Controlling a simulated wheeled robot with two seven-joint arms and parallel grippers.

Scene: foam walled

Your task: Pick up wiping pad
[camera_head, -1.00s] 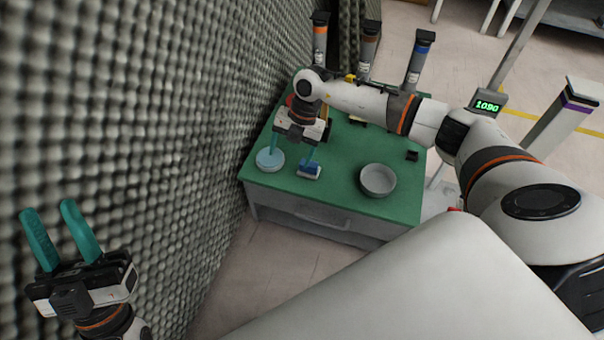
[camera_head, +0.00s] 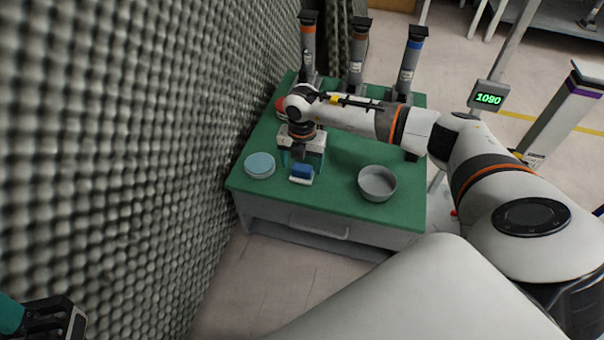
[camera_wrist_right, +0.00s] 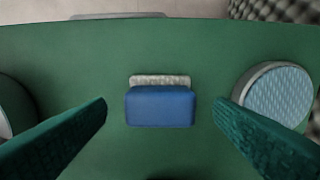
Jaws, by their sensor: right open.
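The wiping pad (camera_head: 301,173) is a small blue block on a pale base, lying on the green table top (camera_head: 335,205) near its front edge. In the right wrist view the pad (camera_wrist_right: 160,106) lies centred between the two teal fingers, with green surface showing on both sides. My right gripper (camera_head: 302,162) is open and empty, pointing down at the pad with its fingers apart from it. My left gripper (camera_head: 12,316) is cut off at the lower left corner; one teal finger part shows.
A round light-blue-topped dish (camera_head: 259,165) stands left of the pad, close to the right gripper. A grey bowl (camera_head: 377,183) stands to the right. The grey foam wall (camera_head: 120,150) borders the table's left side. Several upright cylinders (camera_head: 408,65) stand at the back.

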